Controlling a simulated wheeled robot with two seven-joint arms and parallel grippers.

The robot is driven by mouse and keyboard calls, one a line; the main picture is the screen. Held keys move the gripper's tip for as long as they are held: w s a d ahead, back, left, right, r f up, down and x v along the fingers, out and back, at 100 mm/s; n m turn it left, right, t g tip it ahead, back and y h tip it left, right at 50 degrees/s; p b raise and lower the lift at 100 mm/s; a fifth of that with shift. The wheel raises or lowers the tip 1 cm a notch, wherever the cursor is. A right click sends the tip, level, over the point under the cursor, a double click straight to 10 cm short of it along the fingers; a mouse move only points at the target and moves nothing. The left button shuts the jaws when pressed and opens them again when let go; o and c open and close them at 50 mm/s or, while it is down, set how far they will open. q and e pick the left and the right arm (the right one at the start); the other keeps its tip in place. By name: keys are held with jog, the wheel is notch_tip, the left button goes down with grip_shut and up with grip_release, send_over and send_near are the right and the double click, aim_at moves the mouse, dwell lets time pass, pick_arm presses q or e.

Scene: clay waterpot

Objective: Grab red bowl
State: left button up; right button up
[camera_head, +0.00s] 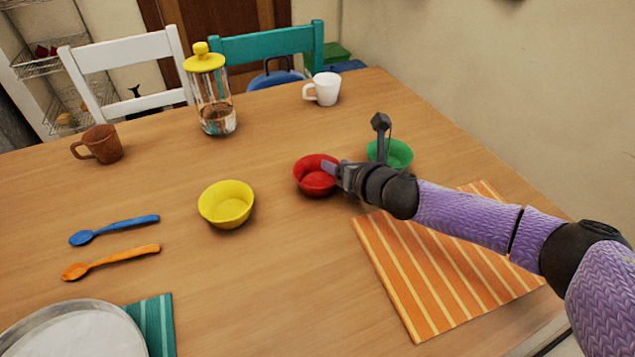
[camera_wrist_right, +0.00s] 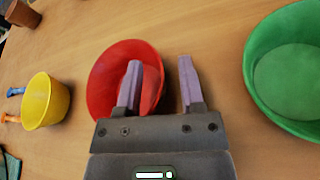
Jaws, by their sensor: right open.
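The red bowl (camera_head: 313,181) stands upright on the wooden table, between the yellow and green bowls. It also shows in the right wrist view (camera_wrist_right: 103,82). My right gripper (camera_head: 332,168) is open at the bowl's right side. In the right wrist view, the gripper's fingers (camera_wrist_right: 162,80) are apart; the left finger overlaps the bowl's inside and the right finger is past its right rim, over the table. I cannot tell whether either finger touches the bowl. The gripper hides part of the bowl's right edge. My left gripper is not in view.
A green bowl (camera_head: 398,154) is close behind my right wrist. A yellow bowl (camera_head: 226,204) is left of the red one. A glass jar (camera_head: 215,100), white mug (camera_head: 324,89) and brown mug (camera_head: 102,144) stand farther back. A striped orange mat (camera_head: 440,275) lies under my right arm.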

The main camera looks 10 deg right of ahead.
grip_shut()
